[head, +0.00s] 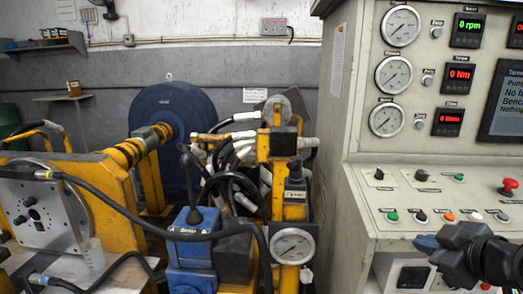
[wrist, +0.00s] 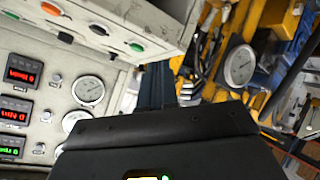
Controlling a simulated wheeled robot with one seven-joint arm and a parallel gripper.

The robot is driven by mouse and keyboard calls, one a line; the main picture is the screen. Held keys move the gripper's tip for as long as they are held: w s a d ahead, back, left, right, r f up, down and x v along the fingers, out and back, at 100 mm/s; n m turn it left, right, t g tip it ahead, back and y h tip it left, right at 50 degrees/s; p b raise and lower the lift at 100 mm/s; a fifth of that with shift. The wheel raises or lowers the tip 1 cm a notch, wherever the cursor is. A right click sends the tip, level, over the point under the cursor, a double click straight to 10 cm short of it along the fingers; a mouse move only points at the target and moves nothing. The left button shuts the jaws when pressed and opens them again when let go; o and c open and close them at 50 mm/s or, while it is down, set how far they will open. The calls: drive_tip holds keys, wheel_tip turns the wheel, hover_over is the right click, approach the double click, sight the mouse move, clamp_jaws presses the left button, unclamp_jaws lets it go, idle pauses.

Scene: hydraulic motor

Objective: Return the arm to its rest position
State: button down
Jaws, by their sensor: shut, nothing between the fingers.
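My gripper (head: 426,243) is at the lower right of the head view, in front of the control console's lower part. Its dark fingers point left and hold nothing. My black wrist and arm run off the right edge. In the wrist view, the dark gripper housing fills the bottom middle, and the dark blue fingers (wrist: 155,88) rise behind it, together. The control console (head: 350,190) is beside and behind my gripper in the head view. I see no contact between them, but the exact gap cannot be told.
The yellow-framed hydraulic rig, with a blue lever valve (head: 192,245) and a round pressure gauge (head: 292,246), stands left of my gripper. Black hoses cross its front. A red mushroom button (head: 509,187) sticks up from the console's sloping panel, above my arm.

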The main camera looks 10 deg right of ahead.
drive_tip(key=s+a+f+m+t, duration=0.1)
drive_tip(key=s+a+f+m, duration=0.4)
drive_tip(key=s+a+f, duration=0.8)
drive_tip(key=s+a+r+t, duration=0.1)
drive_tip(key=s+a+r, duration=0.1)
drive_tip(key=s, duration=0.9)
drive_tip(key=s+a+r+m+t, duration=0.1)
drive_tip(key=s+r, duration=0.3)
drive_tip(key=s, duration=0.7)
drive_tip(key=shift+s+a+y, duration=0.2)
drive_tip(key=shift+a+y, duration=0.2)
drive_tip(key=shift+a, duration=0.45)
